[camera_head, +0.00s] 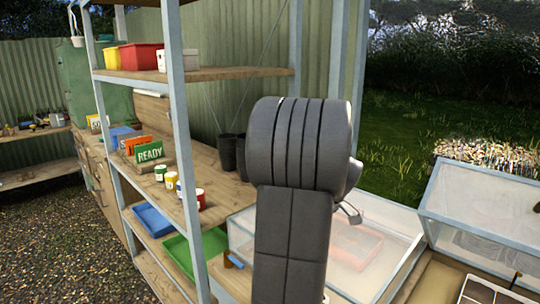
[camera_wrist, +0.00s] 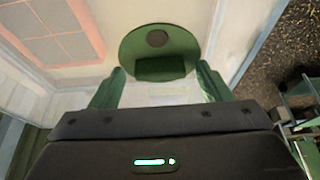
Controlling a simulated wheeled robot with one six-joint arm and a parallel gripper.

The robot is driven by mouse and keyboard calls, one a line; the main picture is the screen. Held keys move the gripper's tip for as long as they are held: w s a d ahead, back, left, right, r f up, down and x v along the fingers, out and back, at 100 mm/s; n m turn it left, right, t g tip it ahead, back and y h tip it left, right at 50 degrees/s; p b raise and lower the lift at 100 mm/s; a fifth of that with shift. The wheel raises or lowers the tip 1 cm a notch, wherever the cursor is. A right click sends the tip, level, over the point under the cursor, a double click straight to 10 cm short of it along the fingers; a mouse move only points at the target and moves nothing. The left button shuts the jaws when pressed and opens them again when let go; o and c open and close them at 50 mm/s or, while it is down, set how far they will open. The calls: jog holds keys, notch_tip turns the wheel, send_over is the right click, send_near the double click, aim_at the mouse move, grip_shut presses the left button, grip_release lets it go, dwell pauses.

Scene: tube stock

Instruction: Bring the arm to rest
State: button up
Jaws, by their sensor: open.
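My arm (camera_head: 295,190) rises in the middle of the head view, grey and bent, in front of the shelf's right end and a glazed cold frame. My gripper (camera_wrist: 160,68) shows in the wrist view with its two green fingers spread apart. A round green object (camera_wrist: 158,45) with a dark round spot shows beyond and between the fingertips. I cannot tell what it is or how far off it lies. No object is visibly clamped by the fingers. In the head view my arm hides the gripper.
A shelf unit (camera_head: 235,73) stands left of my arm, its posts close by. It bears a red bin (camera_head: 135,57), a READY sign (camera_head: 150,152), small pots and blue and green trays (camera_head: 205,246). Another glazed frame (camera_head: 480,205) stands at right. Grass lies behind.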

jog(key=v, duration=1.4)
jog(key=x, duration=1.4)
jog(key=shift+s+a+r+m+h, duration=0.1)
jog(key=shift+m+h, duration=0.2)
jog(key=shift+m, duration=0.7)
jog(key=shift+m+t+h+p, duration=0.3)
jog(key=shift+m+t+p, duration=0.2)
jog(key=shift+m, duration=0.5)
jog(key=shift+a+m+h, duration=0.15)
jog(key=shift+m+h, duration=0.75)
jog(key=shift+m, duration=1.3)
jog(key=shift+a+m+h+b, duration=0.15)
jog(key=shift+m+h+b, duration=0.75)
jog(key=shift+m, duration=1.7)
jog(key=shift+m+g+h+b, duration=0.4)
jog(key=shift+m+h, duration=0.4)
jog(key=shift+m, duration=1.3)
